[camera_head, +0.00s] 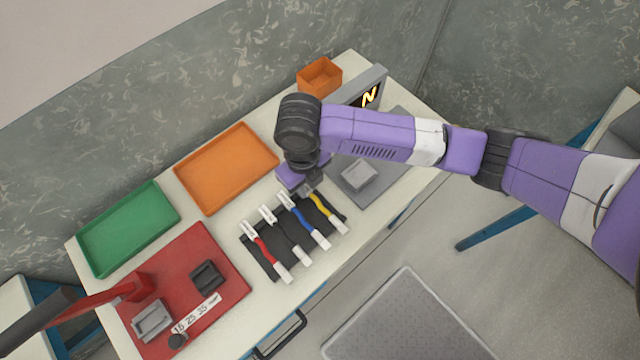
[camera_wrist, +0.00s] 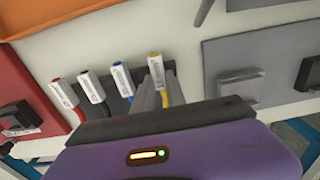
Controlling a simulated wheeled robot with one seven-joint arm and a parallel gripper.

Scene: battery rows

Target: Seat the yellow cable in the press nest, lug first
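The yellow cable (camera_head: 324,207) lies rightmost on a black rack (camera_head: 264,262), beside the blue, black and red cables. In the wrist view its white, yellow-tipped far end (camera_wrist: 155,64) shows by my gripper's grey fingers (camera_wrist: 152,98). My gripper (camera_head: 308,190) is low over that far end in the head view. The fingers overlap the cable; whether they grip it or stand around it I cannot tell. A red base (camera_head: 218,246) at left carries a red lever (camera_head: 128,287), a black block (camera_head: 207,277) and a grey block (camera_head: 152,320). Which part is the press nest is unclear.
An orange tray (camera_head: 187,205) and a green tray (camera_head: 92,262) stand along the back. A grey plate (camera_head: 388,181) with a grey block (camera_head: 359,175) lies right of the rack. A small orange box (camera_head: 318,75) and a dark display (camera_head: 370,98) stand behind it.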

